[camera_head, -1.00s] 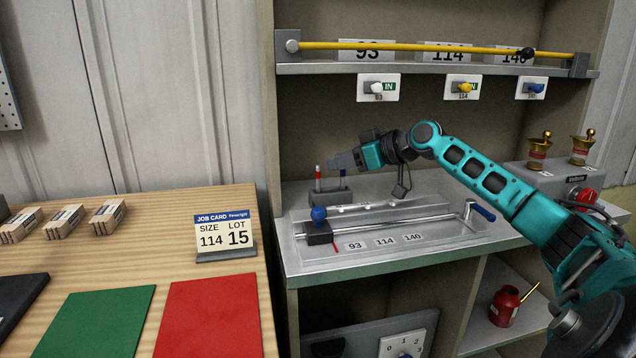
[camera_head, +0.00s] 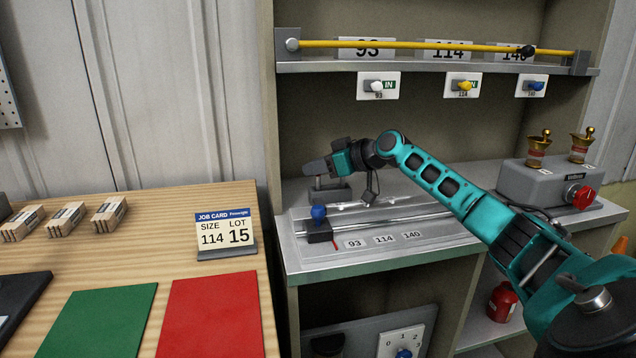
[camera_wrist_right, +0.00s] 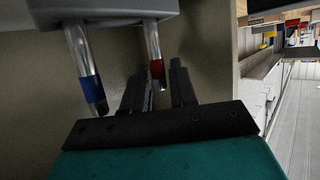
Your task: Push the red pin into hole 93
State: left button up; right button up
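The red pin (camera_wrist_right: 156,70) stands in a grey pin block (camera_head: 334,194), beside the blue pin (camera_wrist_right: 88,82). The right wrist view shows them upside down; in the head view my right gripper hides the pins. My right gripper (camera_head: 308,169) is at the block, its fingers (camera_wrist_right: 157,88) apart on either side of the red pin's tip, with small gaps showing. Labels 93 (camera_head: 355,244), 114 (camera_head: 384,240) and 140 (camera_head: 412,235) lie on the front of the metal fixture (camera_head: 440,228). Hole 93 itself is too small to make out. My left gripper is out of view.
A blue-knobbed slider (camera_head: 319,224) sits on the fixture's rail. A yellow bar (camera_head: 430,46) and shelf (camera_head: 430,69) run above my arm. A grey box with a red knob (camera_head: 578,196) stands at right. The job card (camera_head: 226,234) stands on the left table.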

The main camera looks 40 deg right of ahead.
grip_shut()
jog(key=shift+r, duration=0.1)
dwell(0.3)
